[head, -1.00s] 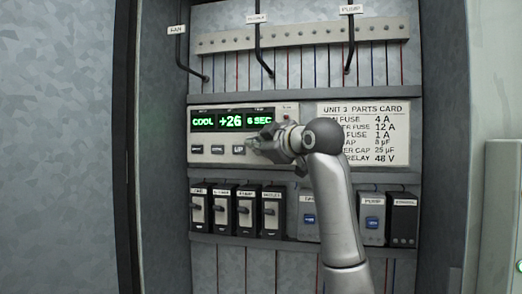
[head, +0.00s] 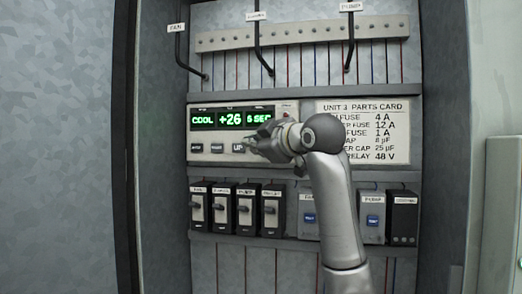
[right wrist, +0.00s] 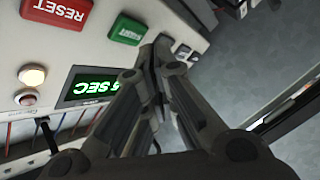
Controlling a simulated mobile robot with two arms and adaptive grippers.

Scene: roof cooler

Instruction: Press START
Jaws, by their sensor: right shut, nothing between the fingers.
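The control panel (head: 207,134) carries a lit display (head: 231,119) reading COOL, +26 and a seconds value. My right gripper (head: 249,144) is shut and empty, its tips just right of the UP button (head: 238,148). The hand hides the panel's right part in the head view. In the right wrist view, a green button (right wrist: 128,30) has upside-down lettering that looks like START. The shut fingertips (right wrist: 162,48) are close beside it, on the side of the small dark buttons. I cannot tell whether they touch the panel. My left gripper is out of view.
A red RESET button (right wrist: 58,12) is beyond the green one in the wrist view. Below the panel is a row of black breakers (head: 221,211) and relays with blue buttons (head: 372,220). A parts card (head: 363,133) is right of the panel. Cabinet walls stand on both sides.

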